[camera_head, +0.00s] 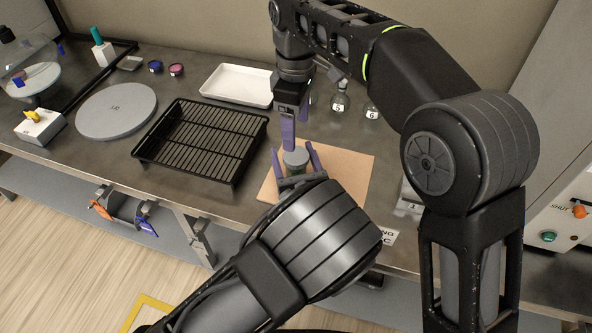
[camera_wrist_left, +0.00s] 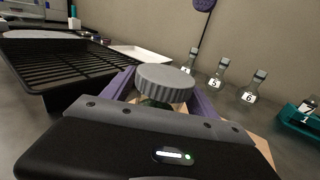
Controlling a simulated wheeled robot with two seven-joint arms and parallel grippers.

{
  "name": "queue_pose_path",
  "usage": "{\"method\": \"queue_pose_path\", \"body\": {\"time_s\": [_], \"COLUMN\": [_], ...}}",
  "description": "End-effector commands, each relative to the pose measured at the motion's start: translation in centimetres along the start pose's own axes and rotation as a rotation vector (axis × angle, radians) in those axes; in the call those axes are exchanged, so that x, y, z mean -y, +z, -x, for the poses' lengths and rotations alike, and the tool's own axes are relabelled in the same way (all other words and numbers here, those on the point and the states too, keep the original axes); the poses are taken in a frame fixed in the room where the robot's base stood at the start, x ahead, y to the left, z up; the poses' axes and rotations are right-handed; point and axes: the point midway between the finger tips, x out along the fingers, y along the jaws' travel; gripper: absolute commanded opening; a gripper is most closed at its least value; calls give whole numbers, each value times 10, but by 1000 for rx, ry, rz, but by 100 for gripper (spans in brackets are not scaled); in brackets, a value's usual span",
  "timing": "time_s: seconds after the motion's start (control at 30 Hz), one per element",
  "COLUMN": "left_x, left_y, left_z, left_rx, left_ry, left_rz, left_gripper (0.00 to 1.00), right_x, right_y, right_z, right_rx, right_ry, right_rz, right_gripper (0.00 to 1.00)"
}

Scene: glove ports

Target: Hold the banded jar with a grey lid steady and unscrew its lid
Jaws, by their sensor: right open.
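The jar (camera_head: 296,169) stands upright on a tan mat, its grey ribbed lid (camera_head: 295,157) on top. The lid (camera_wrist_left: 165,82) is also large in the left wrist view, with a greenish bit of jar below it; bands cannot be made out. My left gripper (camera_head: 292,149) comes in from the front, its purple fingers on either side of the jar below the lid. Whether they touch the jar cannot be told. My right gripper (camera_head: 296,136) points down from above, open and empty, its fingers just above and behind the lid.
A black wire-rack tray (camera_head: 200,137) stands left of the tan mat (camera_head: 350,165). A white tray (camera_head: 238,85) and numbered flasks (camera_head: 340,104) stand behind. A grey disc (camera_head: 116,110) lies farther left. A teal holder (camera_wrist_left: 300,121) is at right in the wrist view.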

Motion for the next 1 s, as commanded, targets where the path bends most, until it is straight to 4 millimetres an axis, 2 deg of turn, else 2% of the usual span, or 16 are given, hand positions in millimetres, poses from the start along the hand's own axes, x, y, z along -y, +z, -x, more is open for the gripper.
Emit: {"method": "queue_pose_path", "body": {"time_s": [0.07,0.8,1.0], "left_x": [0,0,0], "left_y": [0,0,0], "left_z": [0,0,0], "left_rx": [0,0,0], "left_ry": [0,0,0], "left_rz": [0,0,0], "left_gripper": [60,0,0], "right_x": [0,0,0], "right_y": [0,0,0], "right_z": [0,0,0], "right_rx": [0,0,0], "right_ry": [0,0,0], "right_rz": [0,0,0], "right_gripper": [71,71,71]}}
